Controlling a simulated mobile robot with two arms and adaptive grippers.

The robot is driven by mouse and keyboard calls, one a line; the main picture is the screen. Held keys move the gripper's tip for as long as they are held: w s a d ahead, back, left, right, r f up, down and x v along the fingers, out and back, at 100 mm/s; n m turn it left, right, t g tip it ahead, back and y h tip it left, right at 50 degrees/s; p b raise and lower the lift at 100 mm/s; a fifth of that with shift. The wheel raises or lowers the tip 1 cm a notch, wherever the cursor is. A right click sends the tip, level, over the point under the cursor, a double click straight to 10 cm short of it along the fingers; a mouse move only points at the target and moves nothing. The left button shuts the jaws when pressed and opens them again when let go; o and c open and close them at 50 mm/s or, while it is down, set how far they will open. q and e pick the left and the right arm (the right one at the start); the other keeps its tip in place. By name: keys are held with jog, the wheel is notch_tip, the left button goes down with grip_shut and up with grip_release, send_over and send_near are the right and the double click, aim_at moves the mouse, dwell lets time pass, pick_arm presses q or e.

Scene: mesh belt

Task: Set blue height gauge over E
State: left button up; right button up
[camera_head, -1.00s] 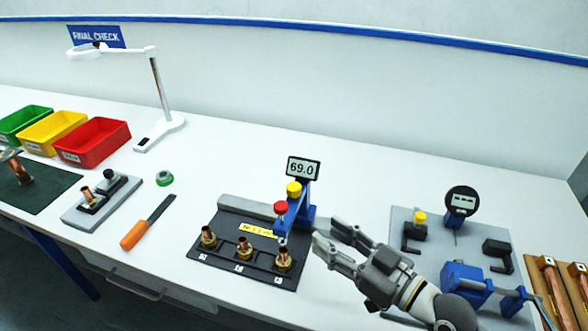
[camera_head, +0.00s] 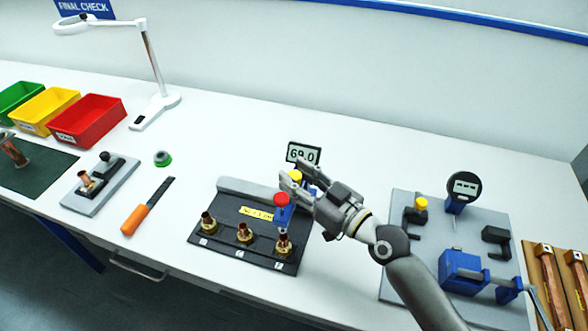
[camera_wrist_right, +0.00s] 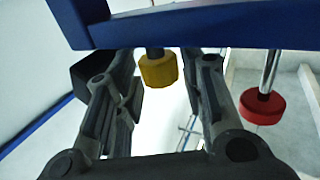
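The blue height gauge (camera_head: 283,213) stands on the dark fixture plate (camera_head: 222,245), at its right-hand copper fitting (camera_head: 283,243). It has a red knob (camera_head: 281,199), a yellow knob (camera_head: 296,175) and a display reading 69.0 (camera_head: 303,153). The middle fitting (camera_head: 243,232) and left fitting (camera_head: 208,222) have no gauge over them; the small plate labels are too small to read surely. My right gripper (camera_head: 294,182) is at the gauge's upper part and hides some of it. In the right wrist view its open fingers lie either side of the yellow knob (camera_wrist_right: 158,70), with gaps. My left gripper is not in view.
A grey board (camera_head: 400,285) with a dial gauge (camera_head: 463,188) and blue clamp (camera_head: 462,268) lies to the right. An orange-handled file (camera_head: 135,219), a green-topped piece (camera_head: 162,158) and a small fixture (camera_head: 110,190) lie to the left. Bins stand farther left.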

jog(key=shift+w+a, duration=0.35)
jog(key=shift+a, duration=0.05)
jog(key=shift+c, duration=0.6)
grip_shut()
jog(key=shift+w+a, duration=0.1)
jog(key=shift+a, duration=0.15)
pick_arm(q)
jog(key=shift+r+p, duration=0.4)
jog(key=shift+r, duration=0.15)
pick_arm(e)
jog(key=w+a, duration=0.3)
jog(key=a, duration=0.6)
jog(key=shift+o, duration=0.6)
grip_release()
